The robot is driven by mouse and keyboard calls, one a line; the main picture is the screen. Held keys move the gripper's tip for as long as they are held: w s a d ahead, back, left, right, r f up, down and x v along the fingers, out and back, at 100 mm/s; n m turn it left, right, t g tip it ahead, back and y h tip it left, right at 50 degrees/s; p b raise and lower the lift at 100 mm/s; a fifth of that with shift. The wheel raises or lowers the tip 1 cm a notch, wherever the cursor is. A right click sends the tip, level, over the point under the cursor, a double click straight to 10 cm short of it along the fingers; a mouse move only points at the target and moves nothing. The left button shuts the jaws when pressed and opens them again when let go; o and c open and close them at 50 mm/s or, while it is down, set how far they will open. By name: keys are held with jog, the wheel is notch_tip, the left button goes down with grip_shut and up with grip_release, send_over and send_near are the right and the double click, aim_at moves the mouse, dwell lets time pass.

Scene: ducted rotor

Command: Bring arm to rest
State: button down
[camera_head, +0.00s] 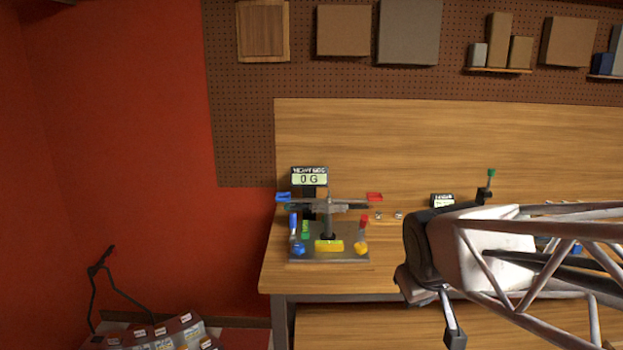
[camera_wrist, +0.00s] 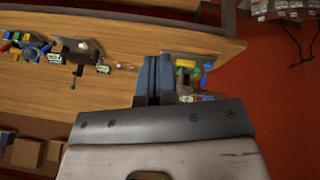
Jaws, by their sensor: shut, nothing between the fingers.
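My gripper shows in the wrist view (camera_wrist: 154,78) with its two blue-grey fingers together and nothing between them. In the head view my arm reaches in from the right, and the gripper end (camera_head: 453,325) hangs in front of the bench's edge, apart from the rotor stand. The rotor stand (camera_head: 328,256) has a grey base, a grey crosspiece, and blue, red, green and yellow parts. Behind it a display (camera_head: 310,178) reads "0 G". In the wrist view the stand (camera_wrist: 187,70) lies behind and beside the fingers, partly hidden.
The wooden bench (camera_head: 400,280) has small round metal pieces (camera_head: 388,216) right of the stand. A second small display (camera_head: 441,200) and a green-topped lever (camera_head: 490,180) stand farther right, partly behind my arm. Boxes on the floor (camera_head: 165,333) lie at lower left, by the red wall.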

jog(key=s+f+m+g+y, duration=0.1)
jog(key=s+f+m+g, duration=0.1)
jog(key=s, duration=1.1)
jog(key=shift+a+m+g, duration=0.25)
jog(key=shift+m+g, duration=0.15)
jog(key=shift+m, duration=0.2)
